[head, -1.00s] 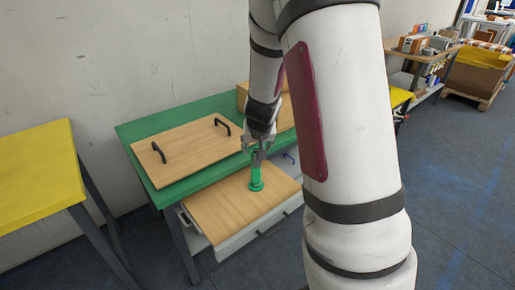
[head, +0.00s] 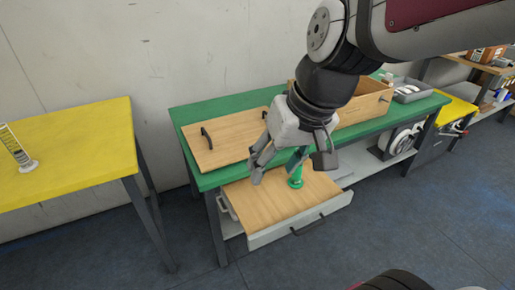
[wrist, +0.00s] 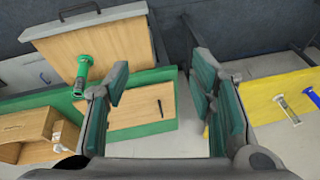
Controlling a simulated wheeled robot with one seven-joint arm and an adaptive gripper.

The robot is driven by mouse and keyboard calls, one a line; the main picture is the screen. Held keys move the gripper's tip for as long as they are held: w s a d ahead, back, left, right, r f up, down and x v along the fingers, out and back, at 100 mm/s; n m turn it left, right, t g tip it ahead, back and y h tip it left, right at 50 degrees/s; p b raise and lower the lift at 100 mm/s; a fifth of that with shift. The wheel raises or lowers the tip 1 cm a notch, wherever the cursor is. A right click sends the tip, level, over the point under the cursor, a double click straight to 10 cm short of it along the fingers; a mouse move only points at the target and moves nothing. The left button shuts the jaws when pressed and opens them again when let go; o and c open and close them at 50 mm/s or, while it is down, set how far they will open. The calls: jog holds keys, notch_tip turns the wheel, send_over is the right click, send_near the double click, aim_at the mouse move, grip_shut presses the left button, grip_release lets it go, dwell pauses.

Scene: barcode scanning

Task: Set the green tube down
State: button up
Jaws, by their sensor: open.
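The green tube (head: 296,181) stands upright on the wooden top of the pulled-out drawer (head: 270,205), below the green table. My gripper (head: 291,166) is open and empty, with its fingers spread; in the head view it is above and in front of the tube and partly hides its upper part. In the wrist view the tube (wrist: 82,72) stands on the wooden surface (wrist: 105,48), to the left of and outside both fingers of my gripper (wrist: 160,80). Nothing shows between the fingers.
A wooden board (head: 225,142) with dark handles lies on the green table (head: 190,115), beside an open wooden box (head: 365,108) and a grey tray (head: 412,94). A yellow table (head: 75,150) at left bears a clear tube (head: 14,146). Floor between the tables is free.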

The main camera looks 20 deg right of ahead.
jog(key=s+n+g+h, duration=0.1)
jog(key=s, duration=1.1)
jog(key=shift+s+r+h, duration=0.3)
jog(key=shift+s, duration=0.05)
jog(key=shift+r, duration=0.1)
notch_tip(320, 180, up, 10)
jog(key=t+p, duration=0.1)
jog(key=p, duration=0.8)
jog(key=shift+r+t, duration=0.25)
jog(key=shift+t, duration=0.05)
